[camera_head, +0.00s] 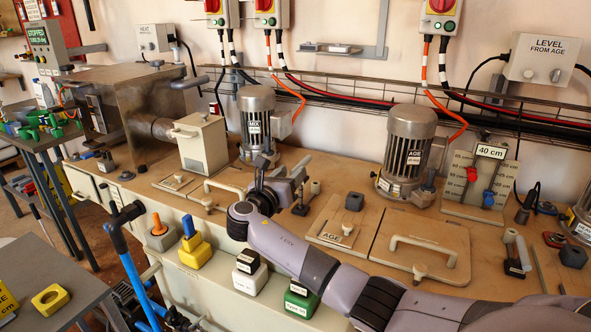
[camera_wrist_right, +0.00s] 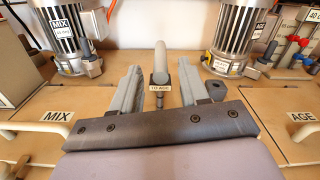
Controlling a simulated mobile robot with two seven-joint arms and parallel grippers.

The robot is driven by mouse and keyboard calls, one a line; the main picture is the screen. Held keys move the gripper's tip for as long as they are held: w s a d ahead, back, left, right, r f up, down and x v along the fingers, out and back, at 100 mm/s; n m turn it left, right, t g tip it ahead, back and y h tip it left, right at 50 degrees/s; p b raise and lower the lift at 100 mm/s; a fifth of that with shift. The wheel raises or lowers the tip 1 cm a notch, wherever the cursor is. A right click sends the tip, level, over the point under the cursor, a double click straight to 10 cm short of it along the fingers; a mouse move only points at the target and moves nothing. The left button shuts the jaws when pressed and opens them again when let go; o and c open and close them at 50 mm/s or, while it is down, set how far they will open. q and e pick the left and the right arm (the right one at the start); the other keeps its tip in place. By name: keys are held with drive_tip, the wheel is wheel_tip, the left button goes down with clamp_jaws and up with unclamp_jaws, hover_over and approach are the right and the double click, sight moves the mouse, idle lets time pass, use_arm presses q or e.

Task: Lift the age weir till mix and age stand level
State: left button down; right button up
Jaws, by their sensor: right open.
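My right gripper (camera_head: 288,184) is over the bench between the mix motor (camera_head: 256,122) and the age motor (camera_head: 408,145). In the right wrist view its two grey fingers (camera_wrist_right: 159,70) are spread apart. A grey upright handle (camera_wrist_right: 160,62) with a small tag (camera_wrist_right: 157,87), seemingly reading "TO AGE", stands in line with the gap between them; I cannot tell whether they touch it. The hatch lid marked AGE (camera_head: 331,238) lies flat to the right. My left gripper is not in view.
A gauge board marked 40 cm (camera_head: 490,152) with red and blue sliders stands at the back right. A lid with a looped handle (camera_head: 423,243) lies before the age motor. A dark cube (camera_head: 354,201) sits near my forearm. Yellow (camera_head: 195,252) and green (camera_head: 300,302) blocks stand along the front.

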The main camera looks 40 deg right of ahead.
drive_tip(key=shift+v, duration=1.5)
